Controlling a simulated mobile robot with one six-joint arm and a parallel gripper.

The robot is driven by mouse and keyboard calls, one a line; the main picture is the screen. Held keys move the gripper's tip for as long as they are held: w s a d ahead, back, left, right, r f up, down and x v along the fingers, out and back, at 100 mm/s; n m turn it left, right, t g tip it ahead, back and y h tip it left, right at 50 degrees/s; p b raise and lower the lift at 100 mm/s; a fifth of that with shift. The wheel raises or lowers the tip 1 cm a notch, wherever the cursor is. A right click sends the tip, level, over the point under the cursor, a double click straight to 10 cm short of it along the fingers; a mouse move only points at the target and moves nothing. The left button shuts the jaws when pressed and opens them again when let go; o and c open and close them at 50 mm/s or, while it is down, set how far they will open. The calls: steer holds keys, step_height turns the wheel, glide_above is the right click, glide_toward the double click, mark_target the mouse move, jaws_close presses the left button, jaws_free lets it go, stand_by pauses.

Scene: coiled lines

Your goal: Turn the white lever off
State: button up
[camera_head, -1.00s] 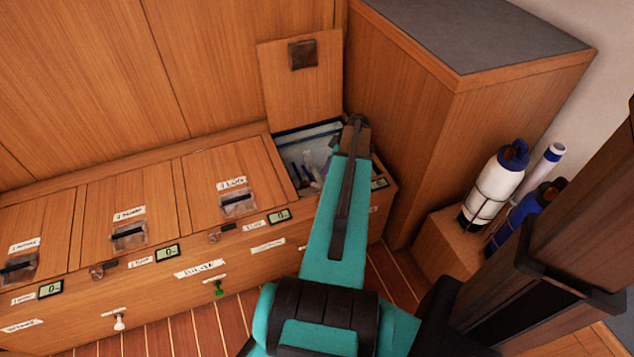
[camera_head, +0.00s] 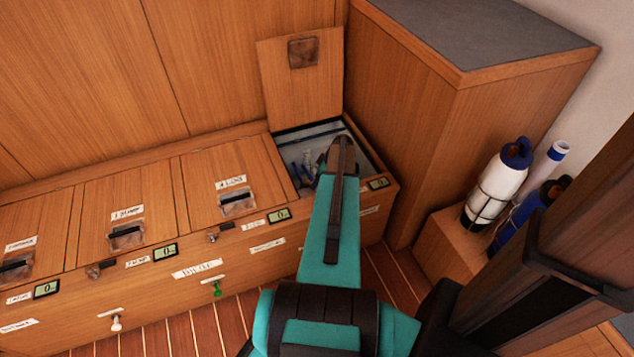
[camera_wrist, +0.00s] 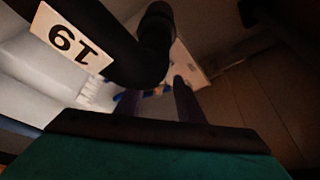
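A white lever (camera_head: 116,322) hangs under a small white bar on the lower front of the bench, at lower left in the head view. A green lever (camera_head: 216,289) is to its right. My gripper (camera_wrist: 157,98) is away from both, down in the open compartment (camera_head: 370,155) at the bench's right end. In the wrist view its two dark fingers are apart, with a gap between them. A black hose with a white tag reading 19 (camera_wrist: 70,42) passes close in front of them.
The compartment's lid (camera_head: 302,90) stands open against the back panel. Closed lids with latches (camera_head: 238,203) run to the left. A tall cabinet (camera_head: 425,150) stands close on the right, with white and blue bottles (camera_head: 495,190) beyond it. The bench front is clear.

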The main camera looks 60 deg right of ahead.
steer(key=shift+f, duration=0.15)
jaws_close()
